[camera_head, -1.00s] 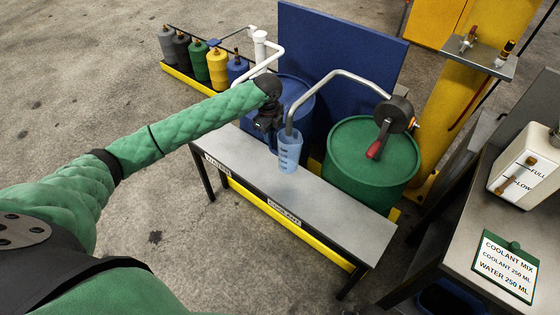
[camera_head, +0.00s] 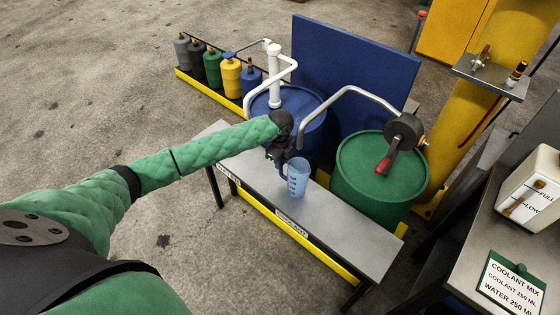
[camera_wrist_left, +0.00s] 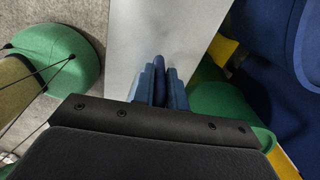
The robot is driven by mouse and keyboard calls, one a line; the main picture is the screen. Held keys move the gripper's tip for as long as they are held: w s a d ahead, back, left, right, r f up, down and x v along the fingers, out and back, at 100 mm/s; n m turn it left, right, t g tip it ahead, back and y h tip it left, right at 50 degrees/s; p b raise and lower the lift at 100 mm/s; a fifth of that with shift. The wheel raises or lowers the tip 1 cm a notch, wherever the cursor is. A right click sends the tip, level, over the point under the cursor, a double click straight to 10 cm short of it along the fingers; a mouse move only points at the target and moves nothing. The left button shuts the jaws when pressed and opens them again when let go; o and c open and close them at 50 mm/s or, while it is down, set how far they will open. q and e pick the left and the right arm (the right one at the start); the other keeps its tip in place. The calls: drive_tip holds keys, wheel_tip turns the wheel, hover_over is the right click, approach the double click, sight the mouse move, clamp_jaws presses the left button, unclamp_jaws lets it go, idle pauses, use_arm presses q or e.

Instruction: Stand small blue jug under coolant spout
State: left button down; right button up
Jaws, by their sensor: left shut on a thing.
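The small blue jug (camera_head: 298,180) is translucent, with markings on its side, and looks upright over the grey bench (camera_head: 345,228). My left gripper (camera_head: 281,158) is shut on its handle, at the jug's left side. In the left wrist view my left gripper (camera_wrist_left: 160,85) has its fingers closed around a dark blue strip, probably the handle. The coolant spout (camera_head: 345,91) is a bent grey pipe from the pump (camera_head: 404,128) on the green drum (camera_head: 378,175). Its end hangs just above the jug's mouth. I cannot tell whether the jug's base touches the bench. My right gripper is not in view.
A blue drum (camera_head: 318,135) with a white pipe (camera_head: 274,75) stands behind the bench. A blue panel (camera_head: 345,70) rises behind the drums. Several coloured cans line the back left. A side table holds a coolant mix card (camera_head: 512,282). The bench's right part is clear.

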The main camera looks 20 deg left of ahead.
use_arm(q)
drive_tip(key=shift+f, duration=0.1)
drive_tip(key=c, duration=1.4)
unclamp_jaws()
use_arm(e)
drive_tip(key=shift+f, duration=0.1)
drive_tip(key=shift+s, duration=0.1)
use_arm(q)
drive_tip(key=shift+r, duration=0.4)
wheel_tip(320, 180, up, 10)
drive_tip(key=shift+f+b, duration=0.1)
drive_tip(key=shift+b, duration=1.15)
drive_tip(key=shift+r, duration=0.85)
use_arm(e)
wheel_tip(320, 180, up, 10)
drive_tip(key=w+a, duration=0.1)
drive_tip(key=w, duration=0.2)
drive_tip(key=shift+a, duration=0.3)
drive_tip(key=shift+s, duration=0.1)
